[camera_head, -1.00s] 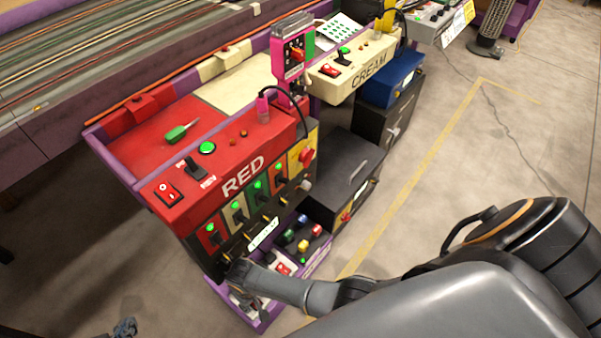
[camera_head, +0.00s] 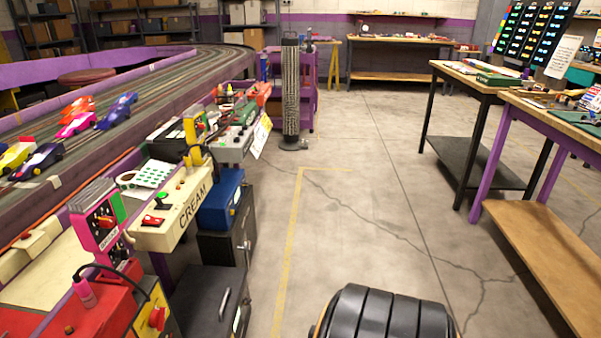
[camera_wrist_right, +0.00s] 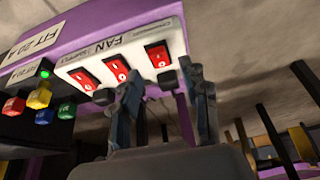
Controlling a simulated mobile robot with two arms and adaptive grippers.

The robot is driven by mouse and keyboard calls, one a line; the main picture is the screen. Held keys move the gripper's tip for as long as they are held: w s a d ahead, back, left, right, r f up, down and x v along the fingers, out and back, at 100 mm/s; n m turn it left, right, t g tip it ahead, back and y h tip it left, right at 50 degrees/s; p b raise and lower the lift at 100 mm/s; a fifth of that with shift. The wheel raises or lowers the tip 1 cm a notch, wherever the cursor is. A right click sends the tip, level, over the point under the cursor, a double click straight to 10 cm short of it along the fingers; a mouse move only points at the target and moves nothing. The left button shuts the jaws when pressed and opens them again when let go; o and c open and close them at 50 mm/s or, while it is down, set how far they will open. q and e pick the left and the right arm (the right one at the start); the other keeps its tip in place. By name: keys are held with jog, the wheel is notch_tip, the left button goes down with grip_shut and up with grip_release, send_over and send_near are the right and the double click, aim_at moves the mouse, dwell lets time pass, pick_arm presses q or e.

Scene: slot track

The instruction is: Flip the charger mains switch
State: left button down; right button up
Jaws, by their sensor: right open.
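In the right wrist view, a white switch panel (camera_wrist_right: 130,48) on a purple housing carries three red rocker switches: a left one (camera_wrist_right: 83,80), a middle one (camera_wrist_right: 116,69) and a right one (camera_wrist_right: 158,55). Its printing looks upside down; "FAN" and "SUPPLY" can be read. I cannot read which rocker is the charger mains. My right gripper (camera_wrist_right: 162,80) is open and empty, its fingertips just below the right rocker; I cannot tell whether they touch the panel. The head view shows neither this panel nor my grippers.
A black box (camera_wrist_right: 28,122) with coloured knobs sits left of the panel. In the head view, the red (camera_head: 95,312) and cream (camera_head: 160,232) control stations line the track at left. The floor (camera_head: 350,220) is clear up to the benches (camera_head: 540,150) at right.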

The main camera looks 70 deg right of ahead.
jog(key=p+v, duration=0.4)
jog(key=v, duration=0.6)
pick_arm(q)
notch_tip(320, 180, up, 23)
jog(key=p, duration=1.8)
pick_arm(e)
jog(key=s+d+f+g+h, duration=0.1)
jog(key=s+d+f+g, duration=0.1)
jog(key=s+d, duration=1.2)
jog(key=s, duration=0.4)
jog(key=shift+s+d+f+m+g, duration=0.2)
jog(key=shift+s+d+m+g, duration=0.15)
jog(key=shift+s+m+g, duration=0.05)
pick_arm(q)
jog(key=shift+r, duration=0.1)
